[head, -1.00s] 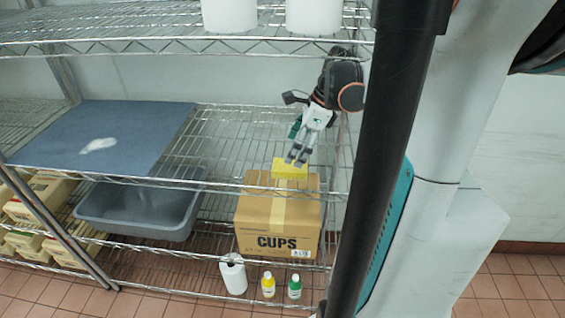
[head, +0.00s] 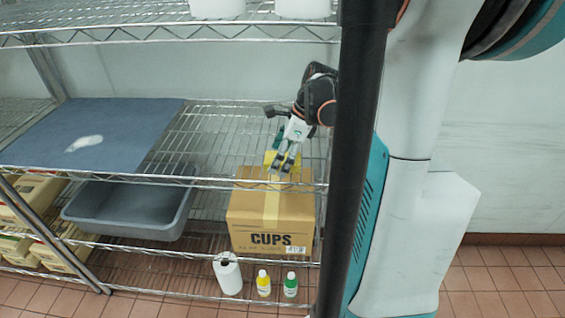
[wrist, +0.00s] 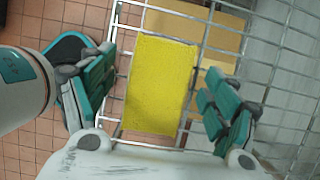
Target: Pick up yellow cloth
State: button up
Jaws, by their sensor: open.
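The yellow cloth (wrist: 161,84) is a flat rectangle lying on the wire shelf, above the cardboard box. In the head view only a small part of the cloth (head: 269,158) shows, behind my gripper and the shelf's front edge. My gripper (head: 279,168) points down at the cloth. In the wrist view my gripper (wrist: 160,108) is open, with one finger left of the cloth and one right of it. The fingers look apart from the cloth, and nothing is between them in their grip.
A cardboard CUPS box (head: 270,220) sits on the lower shelf. A blue mat (head: 120,125) with a white patch lies on the middle shelf at left, above a grey tub (head: 130,212). Shelf posts and the upper shelf (head: 150,30) bound the space. The shelf between mat and gripper is clear.

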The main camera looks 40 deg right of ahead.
jog(key=shift+f, duration=0.25)
dwell(0.3)
jog(key=shift+s, duration=0.1)
jog(key=c, duration=1.1)
